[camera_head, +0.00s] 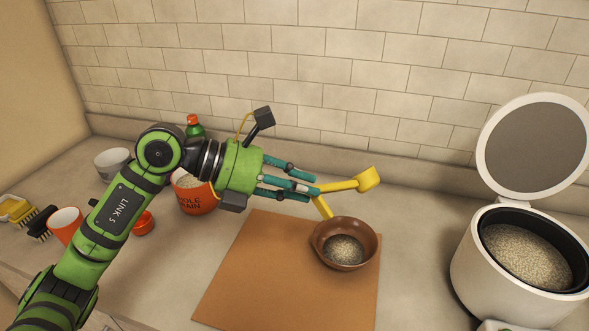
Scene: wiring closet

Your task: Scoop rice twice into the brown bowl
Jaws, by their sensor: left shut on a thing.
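My left gripper (310,188) is shut on a yellow scoop (368,180), above and just behind the brown bowl (323,234). One end of the scoop points right, and another yellow part slants down toward the bowl's rim; I cannot tell whether it touches. The brown bowl stands upright on an orange-brown mat and has some rice (344,250) in its bottom. A white rice cooker (474,279) at the right has its lid (535,150) raised and holds a lot of rice (527,255). My right gripper is not in view.
The mat (250,285) has bare room left of the bowl. Behind my left arm stand an orange whole-grain container (197,200), a green bottle (194,128) and a pale bowl (112,164). An orange cup (66,224) and brushes (40,222) are at the left. A tiled wall bounds the back.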

